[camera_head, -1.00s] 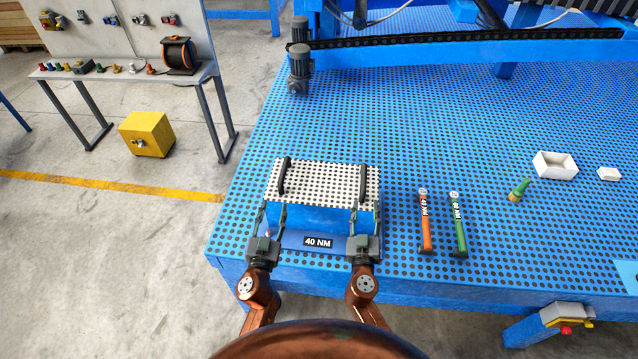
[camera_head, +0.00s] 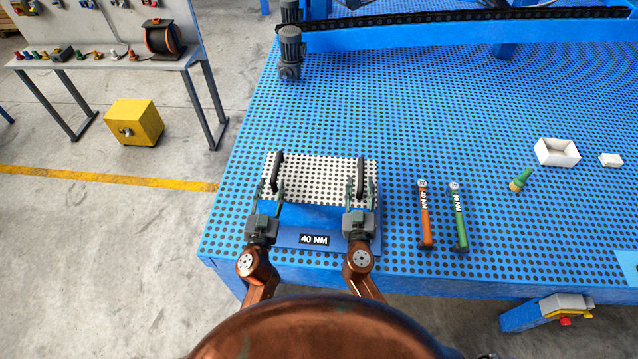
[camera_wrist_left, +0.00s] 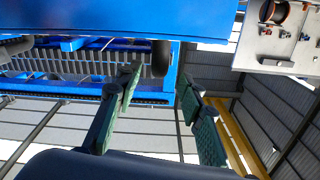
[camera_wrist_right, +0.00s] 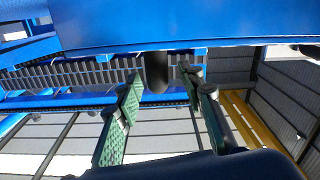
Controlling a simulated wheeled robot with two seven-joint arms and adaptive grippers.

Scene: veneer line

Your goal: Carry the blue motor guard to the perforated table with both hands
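The blue motor guard (camera_head: 310,218) stands on the blue perforated table (camera_head: 400,130), near its front left corner. It has a white perforated top and two black handles. A blue plate labelled "40 NM" (camera_head: 314,240) shows at its front. My left gripper (camera_head: 271,188) is open, its fingers on either side of the left handle (camera_head: 277,170). My right gripper (camera_head: 361,190) is open around the right handle (camera_head: 360,178). In the left wrist view a dark handle end (camera_wrist_left: 161,58) shows between spread fingers. The right wrist view also shows one (camera_wrist_right: 156,70). Contact with the fingers cannot be told.
An orange tool (camera_head: 424,215) and a green tool (camera_head: 458,216) lie right of the guard. Farther right are a green-tipped item (camera_head: 520,180) and white boxes (camera_head: 557,152). A yellow box (camera_head: 133,122) sits on the floor.

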